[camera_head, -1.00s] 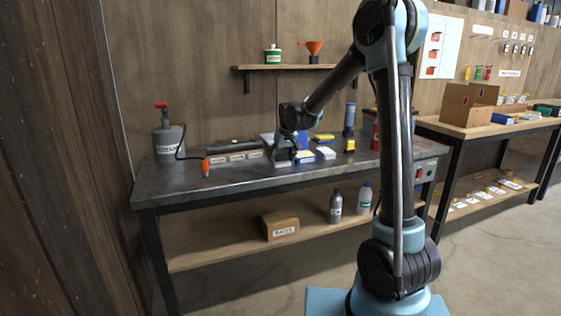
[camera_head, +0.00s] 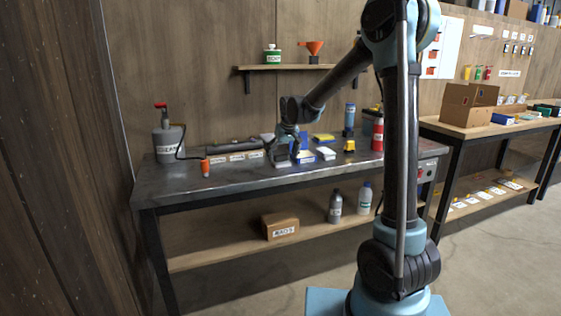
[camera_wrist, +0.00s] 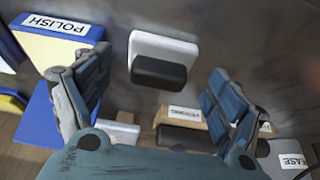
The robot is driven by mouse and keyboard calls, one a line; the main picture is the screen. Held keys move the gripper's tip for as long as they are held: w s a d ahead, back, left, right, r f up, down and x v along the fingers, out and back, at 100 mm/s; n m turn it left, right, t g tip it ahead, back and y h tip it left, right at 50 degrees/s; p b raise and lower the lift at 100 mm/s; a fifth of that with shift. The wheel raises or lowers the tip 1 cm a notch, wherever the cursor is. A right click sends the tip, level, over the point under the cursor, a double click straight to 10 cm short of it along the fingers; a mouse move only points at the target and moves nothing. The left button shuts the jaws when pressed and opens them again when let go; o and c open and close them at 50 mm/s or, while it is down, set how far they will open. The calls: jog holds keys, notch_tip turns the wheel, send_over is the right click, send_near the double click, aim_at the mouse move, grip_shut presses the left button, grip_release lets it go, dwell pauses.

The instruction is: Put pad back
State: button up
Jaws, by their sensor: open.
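My gripper (camera_head: 283,152) is low over the steel bench (camera_head: 230,178), near its middle. In the wrist view my gripper (camera_wrist: 157,88) is open, with its two fingers well apart. A small block, white with a black part, which looks like the pad (camera_wrist: 160,58), lies on the bench ahead of the gap between the fingers. I see no finger touching it. A blue and yellow box labelled POLISH (camera_wrist: 60,45) stands left of the left finger. Labelled wooden blocks (camera_wrist: 182,116) show between the fingers and partly behind the right one.
A red bottle (camera_head: 377,134), a blue bottle (camera_head: 350,118) and a yellow item (camera_head: 349,146) stand right of my gripper. A grey can (camera_head: 168,140) with a hose stands at the left end. A shelf (camera_head: 290,67) hangs above. The bench's front strip is mostly clear.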

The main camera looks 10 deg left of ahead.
jog(key=v, duration=0.9)
jog(key=s+d+m, duration=0.1)
jog(key=s+d, duration=0.7)
jog(key=d, duration=0.4)
jog(key=s+d+f+m+h, duration=0.1)
jog(key=s+d+f, duration=0.2)
jog(key=s+d, duration=0.25)
jog(key=s+d+f+m+g, duration=0.1)
jog(key=s+d+f, duration=0.1)
jog(key=s+d, duration=0.4)
jog(key=s+d+f+m+h, duration=0.1)
jog(key=s+d+f, duration=0.25)
jog(key=s, duration=0.45)
jog(key=s+d+f+m, duration=0.1)
jog(key=s+d+f, duration=0.3)
jog(key=s+f, duration=0.3)
jog(key=s, duration=0.3)
jog(key=shift+f+m+g, duration=0.3)
jog(key=shift+f+g, duration=0.05)
jog(key=shift+g, duration=0.05)
jog(key=shift+d, duration=0.1)
jog(key=shift+w+f, duration=0.2)
jog(key=shift+w, duration=0.3)
